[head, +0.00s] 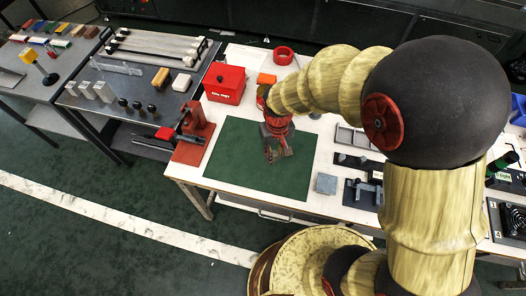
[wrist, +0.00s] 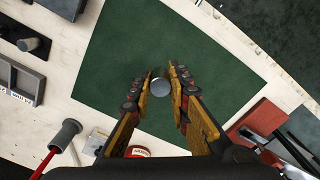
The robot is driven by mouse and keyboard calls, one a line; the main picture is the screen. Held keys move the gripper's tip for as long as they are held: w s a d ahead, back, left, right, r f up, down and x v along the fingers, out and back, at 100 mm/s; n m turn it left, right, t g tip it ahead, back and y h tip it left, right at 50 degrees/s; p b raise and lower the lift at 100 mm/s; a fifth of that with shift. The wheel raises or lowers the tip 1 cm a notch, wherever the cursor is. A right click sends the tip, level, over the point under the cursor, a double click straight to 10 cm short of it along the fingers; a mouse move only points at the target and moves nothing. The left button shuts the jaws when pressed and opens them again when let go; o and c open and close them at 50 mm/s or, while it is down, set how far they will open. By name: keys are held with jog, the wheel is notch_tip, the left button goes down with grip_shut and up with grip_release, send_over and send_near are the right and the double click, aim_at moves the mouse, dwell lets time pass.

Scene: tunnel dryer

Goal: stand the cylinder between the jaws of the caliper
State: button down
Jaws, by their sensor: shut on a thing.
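My gripper (head: 276,152) is over the green mat in the head view, pointing down. In the wrist view its two fingers (wrist: 161,82) are shut on a small grey cylinder (wrist: 160,87), whose round end shows between the fingertips. In the head view the fingers mostly hide the cylinder. A black fixture with upright grey parts (head: 358,193), which looks like the caliper, stands right of the mat in the head view. The gap between its jaws is too small to make out. My gripper is well to its left.
The green mat (head: 240,160) is otherwise clear. A grey square block (head: 327,183) lies between it and the black fixture. A black plate with a grey piece (head: 356,161) and a grey tray (head: 352,137) are behind. A red press (head: 194,140) and red box (head: 224,84) stand left.

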jog(key=w+a+f, duration=0.2)
jog(key=w, duration=0.2)
jog(key=b, duration=0.2)
send_over(263, 154)
jog(key=f, duration=0.4)
jog(key=shift+s+d+f, duration=0.15)
jog(key=shift+s+f, duration=0.2)
jog(key=shift+s, duration=0.05)
jog(key=shift+w+f+b, duration=0.2)
jog(key=shift+f+b, duration=0.2)
jog(key=shift+f, duration=0.55)
jog(key=shift+w+f+b, duration=0.15)
jog(key=shift+f+b, duration=0.2)
jog(key=shift+f, duration=0.6)
jog(key=shift+f, duration=0.1)
jog(key=shift+f, duration=0.15)
jog(key=c, duration=1.7)
grip_release()
notch_tip(263, 154, up, 12)
jog(key=p, duration=0.3)
jog(key=shift+r, duration=0.25)
